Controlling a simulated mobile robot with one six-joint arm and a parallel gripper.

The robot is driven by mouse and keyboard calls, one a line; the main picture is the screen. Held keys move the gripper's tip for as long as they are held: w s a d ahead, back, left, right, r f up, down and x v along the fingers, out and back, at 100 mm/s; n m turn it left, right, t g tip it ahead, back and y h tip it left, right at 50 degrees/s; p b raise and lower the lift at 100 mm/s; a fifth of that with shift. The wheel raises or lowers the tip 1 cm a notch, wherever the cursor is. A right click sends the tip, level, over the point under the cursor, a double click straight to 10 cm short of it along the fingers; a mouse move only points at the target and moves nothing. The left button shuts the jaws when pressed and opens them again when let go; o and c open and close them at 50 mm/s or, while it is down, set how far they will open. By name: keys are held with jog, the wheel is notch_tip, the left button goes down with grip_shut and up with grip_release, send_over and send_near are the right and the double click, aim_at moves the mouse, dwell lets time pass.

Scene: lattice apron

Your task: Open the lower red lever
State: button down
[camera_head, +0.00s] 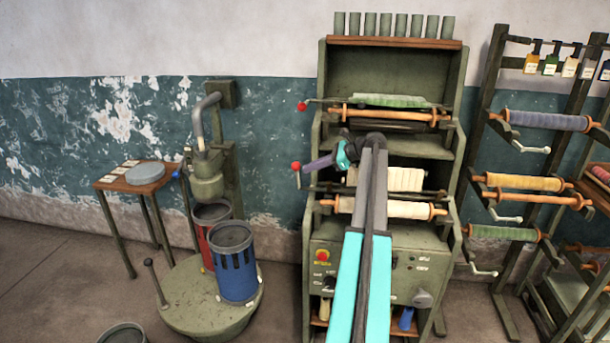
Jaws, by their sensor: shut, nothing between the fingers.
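The lower red lever (296,166) has a red knob and a thin grey rod. It sits on the left side of the green machine (453,120), at mid height. A similar upper red lever (302,106) is above it, next to the upper roller. My gripper (307,167) is shut and points left, with its tip just right of the lower red knob. I cannot tell whether it touches the lever. My arm crosses the machine's front and hides part of the lower rollers and the control panel.
Wooden-ended rollers (390,115) cross the machine. A control panel with a red button (322,255) is below. At left are a post with a grey pipe, blue (235,275) and red (208,212) bins, and a small table (165,180). A spool rack (485,120) stands right.

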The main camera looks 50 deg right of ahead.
jog(key=b+v, duration=0.2)
jog(key=v, duration=0.8)
jog(key=shift+s, duration=0.45)
jog(key=shift+a+f, duration=0.1)
